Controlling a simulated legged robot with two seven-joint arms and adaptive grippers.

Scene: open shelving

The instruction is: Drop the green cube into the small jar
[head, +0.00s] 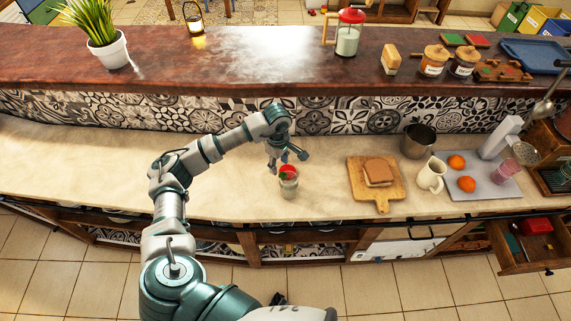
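A small clear jar (289,189) with a red rim stands on the light countertop, just in front of my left gripper. A small green patch, apparently the green cube (285,176), shows at the jar's mouth inside the red rim. It is too small to tell whether it rests in the jar or on the rim. My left gripper (287,163) is just above and behind the jar, with its fingers spread apart and nothing visible between them. My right gripper is not in view.
A wooden board (382,199) with bread lies right of the jar. Beyond it are a metal pot (417,141), a white jug (431,175) and a grey tray (489,190) with oranges. An open drawer (527,247) sticks out at the lower right. The counter left of my arm is clear.

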